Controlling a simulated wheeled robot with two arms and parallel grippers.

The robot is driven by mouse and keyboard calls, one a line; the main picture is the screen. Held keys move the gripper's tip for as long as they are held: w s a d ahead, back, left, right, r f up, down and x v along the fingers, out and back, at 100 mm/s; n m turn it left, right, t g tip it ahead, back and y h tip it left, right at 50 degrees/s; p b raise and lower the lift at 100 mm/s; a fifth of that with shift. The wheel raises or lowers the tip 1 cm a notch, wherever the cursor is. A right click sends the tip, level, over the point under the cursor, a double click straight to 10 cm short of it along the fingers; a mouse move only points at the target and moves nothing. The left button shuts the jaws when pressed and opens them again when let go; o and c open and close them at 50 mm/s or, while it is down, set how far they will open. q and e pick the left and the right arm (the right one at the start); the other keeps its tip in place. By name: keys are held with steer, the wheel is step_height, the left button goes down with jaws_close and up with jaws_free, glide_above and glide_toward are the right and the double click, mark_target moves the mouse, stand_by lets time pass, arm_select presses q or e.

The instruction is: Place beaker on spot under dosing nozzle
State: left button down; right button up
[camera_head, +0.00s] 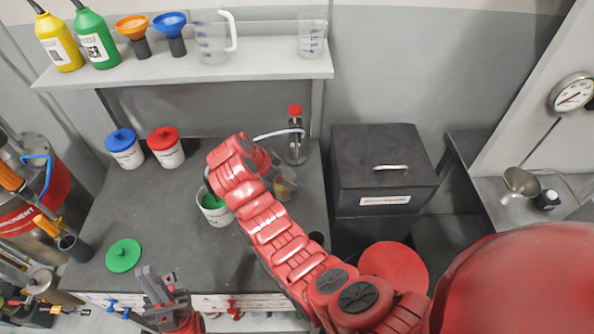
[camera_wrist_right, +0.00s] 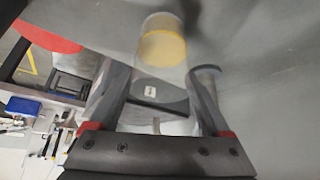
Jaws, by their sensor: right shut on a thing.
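The clear beaker (camera_wrist_right: 163,52) with yellow contents is between the fingers of my right gripper (camera_wrist_right: 160,85), which is shut on it. In the head view the beaker (camera_head: 285,184) shows partly behind my red right arm, above the grey bench, and the right gripper is mostly hidden there. The dosing bottle (camera_head: 297,145) with a red cap stands at the back of the bench. Its thin curved nozzle (camera_head: 272,133) points left, and the spot under it is hidden by my arm. My left gripper (camera_head: 158,279) is low at the bench's front edge, away from the beaker.
A white tub with green contents (camera_head: 215,208) stands left of my right wrist. Blue-lidded (camera_head: 124,148) and red-lidded (camera_head: 165,147) tubs stand at the back left. A green lid (camera_head: 123,255) lies at the front left. A shelf (camera_head: 190,70) with bottles, funnels and jugs hangs above.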

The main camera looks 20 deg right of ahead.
steer(key=shift+w+d+r, duration=0.1)
steer(key=shift+w+d, duration=0.05)
steer(key=shift+d, duration=0.3)
steer(key=d+p, duration=0.2)
steer(key=w+d+f+p, duration=0.1)
steer(key=shift+d+f, duration=0.1)
steer(key=shift+d, duration=0.25)
steer(key=shift+f, duration=0.1)
steer(key=shift+w+f, duration=0.1)
